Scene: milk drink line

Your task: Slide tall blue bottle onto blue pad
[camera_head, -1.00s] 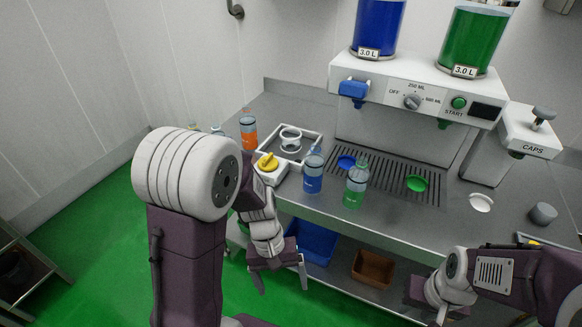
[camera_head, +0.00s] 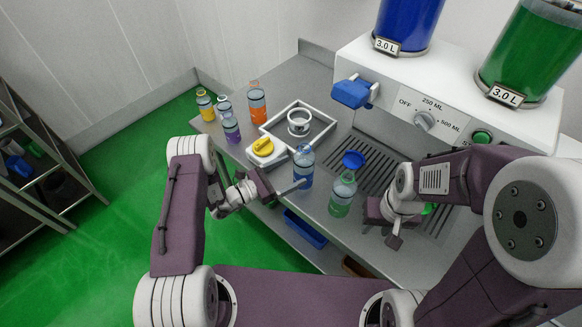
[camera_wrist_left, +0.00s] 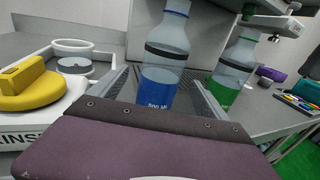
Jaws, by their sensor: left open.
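The tall blue bottle (camera_head: 303,168), clear with blue liquid in its lower part, stands upright near the counter's front edge. The blue pad (camera_head: 353,160) is a round blue spot on the dark grille, behind and right of it. My left gripper (camera_head: 288,188) is open at the bottle's front left side. In the left wrist view the bottle (camera_wrist_left: 164,65) stands between the spread fingers, with gaps at both sides; its base is hidden by the gripper. My right gripper (camera_head: 380,226) is right of the green bottle; its fingers do not show clearly.
A bottle with green liquid (camera_head: 342,194) stands close right of the blue one. A white tray (camera_head: 327,122) with a yellow knob (camera_head: 263,147) lies to the left. An orange bottle (camera_head: 257,104) is farther back. The dispenser (camera_head: 440,90) rises behind the grille.

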